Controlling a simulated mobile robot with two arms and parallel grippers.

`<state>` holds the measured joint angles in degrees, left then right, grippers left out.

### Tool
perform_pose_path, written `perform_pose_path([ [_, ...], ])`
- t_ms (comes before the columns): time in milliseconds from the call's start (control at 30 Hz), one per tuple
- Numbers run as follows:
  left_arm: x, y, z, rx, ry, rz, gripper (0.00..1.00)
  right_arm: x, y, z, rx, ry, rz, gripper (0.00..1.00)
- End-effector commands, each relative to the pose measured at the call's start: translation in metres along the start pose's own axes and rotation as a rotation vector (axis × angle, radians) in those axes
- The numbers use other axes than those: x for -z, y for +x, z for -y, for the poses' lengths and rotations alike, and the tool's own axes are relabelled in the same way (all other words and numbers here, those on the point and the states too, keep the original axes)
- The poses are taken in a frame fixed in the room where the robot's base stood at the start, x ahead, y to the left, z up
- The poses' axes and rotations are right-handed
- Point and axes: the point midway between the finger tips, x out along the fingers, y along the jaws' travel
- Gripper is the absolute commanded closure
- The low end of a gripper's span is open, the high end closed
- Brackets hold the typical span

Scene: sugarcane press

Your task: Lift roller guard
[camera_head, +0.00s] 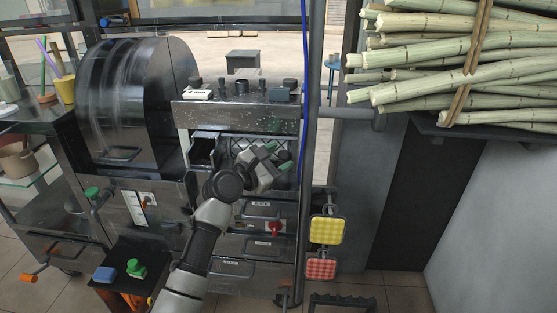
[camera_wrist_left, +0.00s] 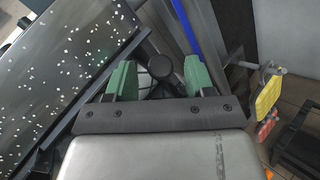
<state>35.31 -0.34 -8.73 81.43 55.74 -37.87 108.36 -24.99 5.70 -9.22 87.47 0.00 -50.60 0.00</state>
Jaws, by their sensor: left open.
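The press (camera_head: 240,116) stands in the middle of the head view, with a speckled metal crossbar on top. A mesh panel (camera_head: 232,146) below the crossbar looks like the roller guard; my left arm and gripper partly cover it. My left gripper (camera_head: 279,157) is in front of the opening below the crossbar, with its green fingers apart and pointing right. In the left wrist view, a dark round knob (camera_wrist_left: 160,67) shows between and beyond the open fingers (camera_wrist_left: 158,80). I cannot tell whether it belongs to the guard. Nothing is visibly gripped. My right gripper is out of view.
A dark post with a blue cable (camera_head: 304,60) stands right of the gripper. Yellow (camera_head: 326,230) and red (camera_head: 320,268) pads hang beside it. Sugarcane stalks (camera_head: 450,50) lie on a shelf at right. A black drum housing (camera_head: 125,100) stands left. Drawers (camera_head: 262,210) are below.

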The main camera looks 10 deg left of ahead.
Motion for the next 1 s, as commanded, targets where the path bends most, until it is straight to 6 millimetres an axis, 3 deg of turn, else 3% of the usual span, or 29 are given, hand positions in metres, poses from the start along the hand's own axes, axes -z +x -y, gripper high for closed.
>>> perform_pose_path([
  [333, -0.0002, 0.0053, 0.0001, 0.0, 0.001, 0.0, 0.46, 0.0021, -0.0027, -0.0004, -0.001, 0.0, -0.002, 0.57],
  [700, 0.0001, 0.005, 0.0004, 0.001, 0.001, -0.001, 1.0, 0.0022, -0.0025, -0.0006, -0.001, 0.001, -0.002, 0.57],
  [1000, -0.0003, 0.0049, 0.0004, 0.003, -0.002, -0.003, 1.0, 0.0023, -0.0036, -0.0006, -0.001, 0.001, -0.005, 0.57],
])
